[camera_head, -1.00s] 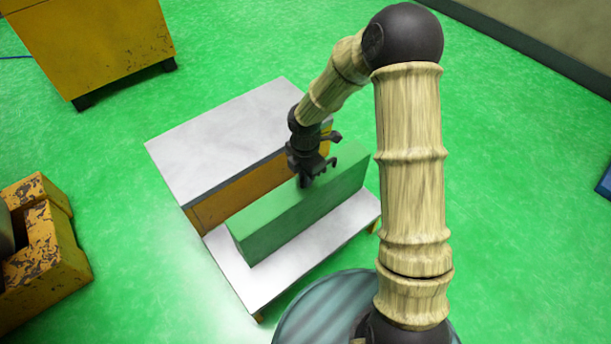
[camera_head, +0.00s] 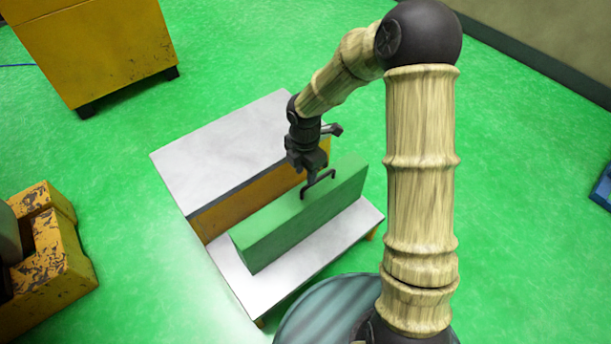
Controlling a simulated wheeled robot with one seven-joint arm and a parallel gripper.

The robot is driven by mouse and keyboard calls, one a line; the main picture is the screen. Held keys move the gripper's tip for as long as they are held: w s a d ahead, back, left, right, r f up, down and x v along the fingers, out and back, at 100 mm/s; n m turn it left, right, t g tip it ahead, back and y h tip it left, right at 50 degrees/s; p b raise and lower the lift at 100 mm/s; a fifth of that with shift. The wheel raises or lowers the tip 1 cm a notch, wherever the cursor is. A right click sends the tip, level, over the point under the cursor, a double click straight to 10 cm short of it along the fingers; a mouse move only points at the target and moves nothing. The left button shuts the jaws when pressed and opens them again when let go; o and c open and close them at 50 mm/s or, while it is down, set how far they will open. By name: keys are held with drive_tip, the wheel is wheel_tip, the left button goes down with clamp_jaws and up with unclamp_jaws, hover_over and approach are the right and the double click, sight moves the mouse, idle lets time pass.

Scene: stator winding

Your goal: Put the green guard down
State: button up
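The green guard (camera_head: 290,222) is a long upright block with a dark handle (camera_head: 319,183) on its top edge. It stands on the lower white shelf (camera_head: 290,281) in front of the higher table. My gripper (camera_head: 309,167) is just above the handle, pointing down. The handle's bar shows below the gripper, which appears clear of it. The fingers are small and dark, and they look open. The far side of the guard is hidden.
A higher table with a white top (camera_head: 225,150) and orange sides adjoins the shelf behind the guard. A yellow cabinet (camera_head: 100,50) stands at the upper left. Worn yellow machinery (camera_head: 50,255) is at the left edge. The green floor around is mostly clear.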

wheel_tip(320, 180, up, 5)
drive_tip(key=shift+f+p, duration=0.15)
drive_tip(key=shift+p, duration=0.6)
drive_tip(key=s+d+r+m+t, duration=0.1)
drive_tip(key=s+d+r+m, duration=0.3)
drive_tip(key=s+m, duration=0.3)
drive_tip(key=s+d+r+m+t, duration=0.1)
drive_tip(key=s+d+r+m, duration=0.3)
drive_tip(key=m, duration=1.3)
drive_tip(key=s+d, duration=0.3)
drive_tip(key=shift+r+m+t, duration=0.25)
drive_tip(key=shift+m+t, duration=0.15)
drive_tip(key=shift+s, duration=0.1)
drive_tip(key=p+v, duration=0.3)
drive_tip(key=shift+w+d+r, duration=0.1)
drive_tip(key=shift+w+r, duration=0.05)
drive_tip(key=shift+w, duration=0.2)
